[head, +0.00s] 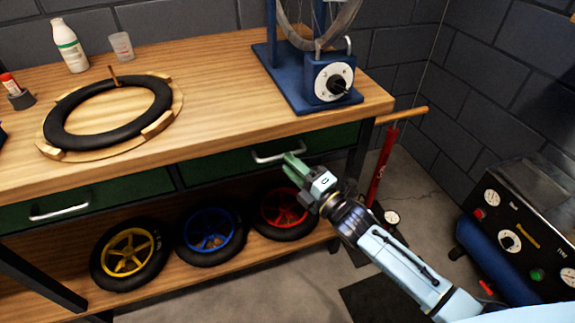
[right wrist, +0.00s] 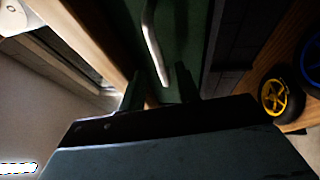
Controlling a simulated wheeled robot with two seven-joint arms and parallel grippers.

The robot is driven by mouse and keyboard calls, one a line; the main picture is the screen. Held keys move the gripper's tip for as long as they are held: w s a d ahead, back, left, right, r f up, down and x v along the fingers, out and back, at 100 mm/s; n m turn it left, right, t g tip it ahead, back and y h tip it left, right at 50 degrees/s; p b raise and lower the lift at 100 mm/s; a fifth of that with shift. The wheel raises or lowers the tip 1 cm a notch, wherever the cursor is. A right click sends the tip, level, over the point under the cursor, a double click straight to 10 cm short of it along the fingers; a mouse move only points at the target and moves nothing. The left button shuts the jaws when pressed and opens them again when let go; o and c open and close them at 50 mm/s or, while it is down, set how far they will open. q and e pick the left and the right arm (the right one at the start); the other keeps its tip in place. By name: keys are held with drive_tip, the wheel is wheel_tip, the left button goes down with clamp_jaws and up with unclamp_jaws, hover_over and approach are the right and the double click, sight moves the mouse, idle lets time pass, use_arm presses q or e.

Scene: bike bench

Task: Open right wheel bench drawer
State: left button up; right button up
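The right green drawer (head: 225,167) is under the bench top, its front flush with the bench. Its silver bar handle (head: 265,158) shows near the drawer's middle; the handle also shows in the right wrist view (right wrist: 152,42). My right gripper (head: 291,163) is at the handle's right end, pointing at the drawer front. In the right wrist view its two fingers (right wrist: 160,88) stand apart, with the handle's lower end between or just beyond them. I cannot tell whether they touch it. My left gripper is not in view.
A left green drawer (head: 100,196) is beside it. Wheels with yellow (head: 128,253), blue (head: 208,232) and red (head: 286,210) hubs lie on the lower shelf. A red pump (head: 383,165) stands right of the bench; a compressor panel (head: 515,235) is at far right.

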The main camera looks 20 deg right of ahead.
drive_tip(key=shift+x, duration=1)
clamp_jaws()
